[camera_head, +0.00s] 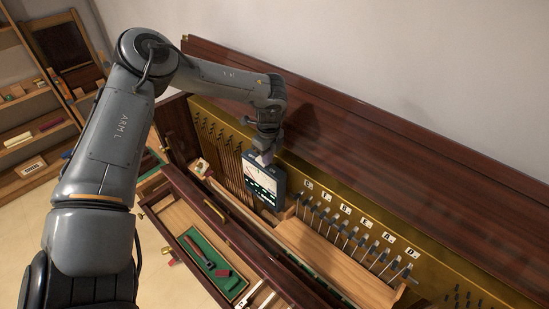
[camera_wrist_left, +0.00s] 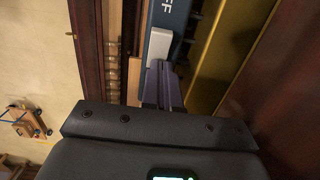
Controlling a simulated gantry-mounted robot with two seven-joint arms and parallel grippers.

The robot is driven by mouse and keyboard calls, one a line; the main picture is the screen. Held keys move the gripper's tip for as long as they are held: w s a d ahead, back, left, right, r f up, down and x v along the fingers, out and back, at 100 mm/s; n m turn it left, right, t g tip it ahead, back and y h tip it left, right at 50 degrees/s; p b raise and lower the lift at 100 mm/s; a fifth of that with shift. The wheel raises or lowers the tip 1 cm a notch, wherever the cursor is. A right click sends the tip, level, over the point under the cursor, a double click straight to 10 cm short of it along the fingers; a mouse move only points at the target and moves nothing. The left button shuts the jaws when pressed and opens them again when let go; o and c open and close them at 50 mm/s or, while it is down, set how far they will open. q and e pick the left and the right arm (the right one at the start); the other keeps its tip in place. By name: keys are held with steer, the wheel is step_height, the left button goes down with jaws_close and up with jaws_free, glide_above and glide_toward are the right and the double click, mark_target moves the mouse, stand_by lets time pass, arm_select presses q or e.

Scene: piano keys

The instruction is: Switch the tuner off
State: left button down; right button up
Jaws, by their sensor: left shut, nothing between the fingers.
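The tuner (camera_head: 262,186) is a small dark box with a lit white and green-black face, standing against the brass plate inside the open piano. In the left wrist view its side is dark blue (camera_wrist_left: 173,14) with letters reading "FF" beside a pale grey switch (camera_wrist_left: 157,47). My left gripper (camera_head: 263,158) is at the top edge of the tuner. Its purple fingers (camera_wrist_left: 160,70) are shut and empty, with their tips at the end of the pale switch; I cannot tell whether they touch it. My right gripper is in neither view.
A row of labelled levers (camera_head: 355,235) stands right of the tuner. A tray with a green lining (camera_head: 212,262) holds a tool in front. The raised wooden lid (camera_head: 400,135) runs behind. Shelves (camera_head: 35,125) stand at the far left.

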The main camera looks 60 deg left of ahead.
arm_select(q)
steer(key=shift+s+a, duration=0.1)
steer(key=shift+a, duration=0.05)
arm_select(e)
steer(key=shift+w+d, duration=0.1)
arm_select(q)
steer(key=shift+s+a+r, duration=0.15)
steer(key=shift+a+r, duration=0.2)
steer(key=shift+a, duration=0.2)
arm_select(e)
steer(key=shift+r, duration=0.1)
arm_select(q)
steer(key=shift+r, duration=0.1)
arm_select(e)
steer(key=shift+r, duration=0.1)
arm_select(q)
steer(key=shift+r+p, duration=0.25)
steer(key=shift+p, duration=0.05)
steer(key=r, duration=0.1)
steer(key=r+p, duration=0.2)
steer(key=r, duration=0.1)
steer(key=shift+d, duration=0.3)
step_height(320, 180, up, 9)
steer(key=d+b, duration=0.1)
steer(key=b, duration=0.1)
steer(key=shift+w+d+b, duration=0.3)
steer(key=shift+w+d, duration=0.05)
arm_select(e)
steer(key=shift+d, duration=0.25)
